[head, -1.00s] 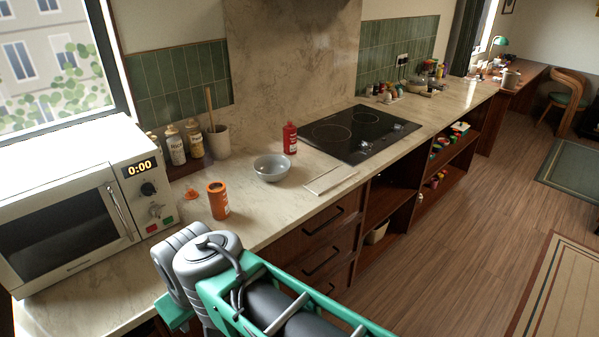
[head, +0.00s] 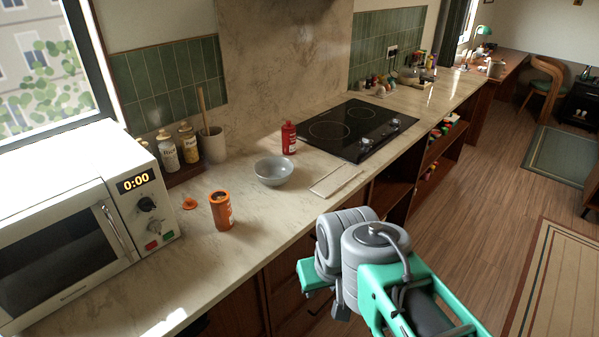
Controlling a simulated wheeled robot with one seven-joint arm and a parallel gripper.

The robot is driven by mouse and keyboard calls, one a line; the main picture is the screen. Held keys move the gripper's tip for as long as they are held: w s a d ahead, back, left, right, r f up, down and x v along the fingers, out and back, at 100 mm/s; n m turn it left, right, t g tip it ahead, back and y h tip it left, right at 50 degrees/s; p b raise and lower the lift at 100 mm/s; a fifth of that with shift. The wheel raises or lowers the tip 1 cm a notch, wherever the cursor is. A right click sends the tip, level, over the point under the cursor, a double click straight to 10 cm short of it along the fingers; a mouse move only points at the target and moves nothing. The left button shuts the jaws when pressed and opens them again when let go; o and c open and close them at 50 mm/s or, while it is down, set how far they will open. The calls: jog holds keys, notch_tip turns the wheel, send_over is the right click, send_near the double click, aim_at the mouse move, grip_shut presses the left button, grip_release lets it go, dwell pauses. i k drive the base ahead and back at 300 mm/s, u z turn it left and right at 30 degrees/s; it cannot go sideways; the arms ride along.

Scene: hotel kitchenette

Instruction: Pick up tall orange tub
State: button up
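The tall orange tub (head: 221,211) stands upright on the marble counter, right of the microwave, with its top appearing open. A small orange piece (head: 189,203), perhaps its lid, lies on the counter just left of it. My arm, grey and green, shows at the lower right, in front of the counter and well apart from the tub. The fingers of my gripper cannot be made out, so its opening is hidden.
A white microwave (head: 88,225) stands left of the tub. A grey bowl (head: 273,171), a red bottle (head: 289,138) and a black cooktop (head: 352,128) are to the right. Bottles (head: 168,151) and a utensil crock (head: 213,145) stand behind. The counter in front of the tub is clear.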

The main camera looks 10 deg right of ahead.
aim_at(219, 200)
jog(key=z, duration=1.45)
jog(key=i, duration=1.2)
jog(key=u, duration=4.6)
jog(key=i, duration=0.5)
jog(key=u, duration=0.05)
